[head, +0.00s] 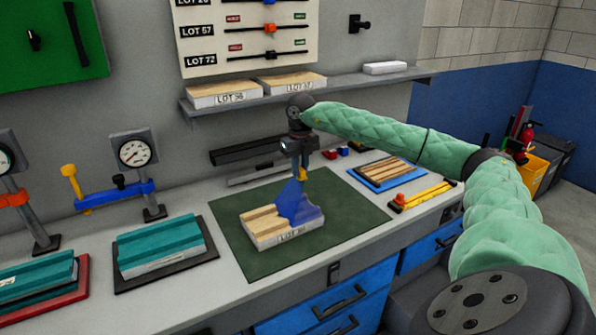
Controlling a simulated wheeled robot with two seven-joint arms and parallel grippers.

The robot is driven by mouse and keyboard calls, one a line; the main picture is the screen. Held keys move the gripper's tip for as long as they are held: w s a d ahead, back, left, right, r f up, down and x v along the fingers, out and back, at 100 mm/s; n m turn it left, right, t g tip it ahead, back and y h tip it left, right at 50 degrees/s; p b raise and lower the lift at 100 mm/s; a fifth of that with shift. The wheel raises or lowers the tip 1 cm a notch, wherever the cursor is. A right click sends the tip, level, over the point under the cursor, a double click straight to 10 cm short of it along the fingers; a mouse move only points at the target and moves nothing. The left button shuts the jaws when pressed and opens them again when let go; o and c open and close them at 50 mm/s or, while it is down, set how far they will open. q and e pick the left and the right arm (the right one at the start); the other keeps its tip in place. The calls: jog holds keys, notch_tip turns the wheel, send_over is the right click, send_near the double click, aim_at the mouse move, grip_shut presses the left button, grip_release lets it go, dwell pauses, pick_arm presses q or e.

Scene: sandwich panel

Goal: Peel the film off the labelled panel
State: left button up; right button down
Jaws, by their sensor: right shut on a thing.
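A wood-topped panel (273,238) with a white edge and a lot label, too small to read surely, lies on the dark green mat (345,222). A blue film (298,205) rises from the panel's right part up to my right gripper (301,174). Bare wood with grooves shows on the panel's left part. My right gripper is shut on the film's upper end, above the panel. The film still lies against the panel's right side, partly hiding it. My left gripper is not in view.
Teal panels stand on a dark tray (202,258) and a red tray (70,295) at left, near gauge stands (138,152). A shelf (345,86) holds two labelled panels. A blue tray (412,169) and a yellow tool (425,195) lie right of the mat.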

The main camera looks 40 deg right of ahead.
jog(key=shift+d, duration=0.15)
jog(key=s+d+r, duration=0.1)
jog(key=d+r, duration=0.1)
jog(key=d, duration=0.5)
jog(key=s+d+r, duration=0.2)
jog(key=d, duration=0.5)
jog(key=shift+b, duration=0.4)
dwell(1.3)
jog(key=shift+r, duration=0.1)
jog(key=s+d+r+p, duration=0.2)
jog(key=d+r, duration=0.3)
jog(key=d, duration=0.4)
jog(key=shift+d+p, duration=0.2)
jog(key=shift+p, duration=0.3)
dwell(0.9)
